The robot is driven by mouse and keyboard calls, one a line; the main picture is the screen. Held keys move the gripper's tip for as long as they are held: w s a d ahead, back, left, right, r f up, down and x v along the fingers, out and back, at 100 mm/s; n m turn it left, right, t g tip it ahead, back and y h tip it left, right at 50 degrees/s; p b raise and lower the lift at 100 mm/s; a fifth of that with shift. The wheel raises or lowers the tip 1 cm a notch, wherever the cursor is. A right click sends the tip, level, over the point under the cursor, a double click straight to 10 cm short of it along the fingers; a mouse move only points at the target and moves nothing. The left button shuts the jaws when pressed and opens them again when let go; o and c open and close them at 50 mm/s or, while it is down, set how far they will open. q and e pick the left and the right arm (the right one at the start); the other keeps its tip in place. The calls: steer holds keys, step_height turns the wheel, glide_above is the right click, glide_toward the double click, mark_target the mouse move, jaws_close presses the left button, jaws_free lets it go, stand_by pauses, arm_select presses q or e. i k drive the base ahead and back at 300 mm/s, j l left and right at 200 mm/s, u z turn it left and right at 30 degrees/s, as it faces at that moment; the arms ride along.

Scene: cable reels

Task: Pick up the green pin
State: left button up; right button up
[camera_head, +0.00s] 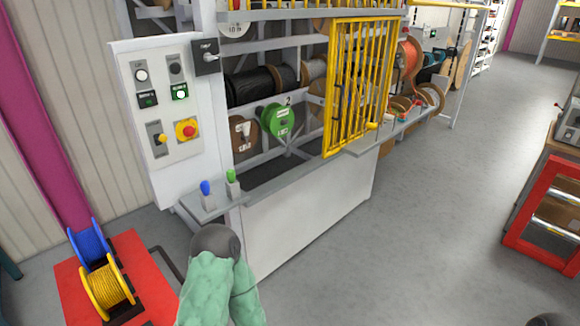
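The green pin (231,177) stands upright in a light grey holder on the small grey shelf (212,206) at the front left corner of the machine. A blue pin (205,187) stands in a similar holder just to its left. A pale green arm link of mine with a dark grey rounded joint rises from the bottom, just below and in front of the shelf, apart from the green pin. No fingers of my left gripper show. My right gripper is not in view either; only a dark rounded part shows at the bottom right edge.
A white control panel (165,85) with a red stop button stands behind the shelf. A yellow barred gate (357,88) fronts the reel rack. A red cart (72,290) with blue and yellow reels stands at lower left. The floor at centre right is clear.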

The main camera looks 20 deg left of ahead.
mark_target(231, 176)
steer(key=i+z, duration=0.35)
steer(key=i, duration=0.5)
steer(key=i+u, duration=0.3)
steer(key=i, duration=0.25)
steer(key=i+l+u, duration=0.1)
steer(key=i+u, duration=0.2)
steer(key=i, duration=0.3)
steer(key=i+l+u, duration=0.3)
steer(key=i, duration=0.25)
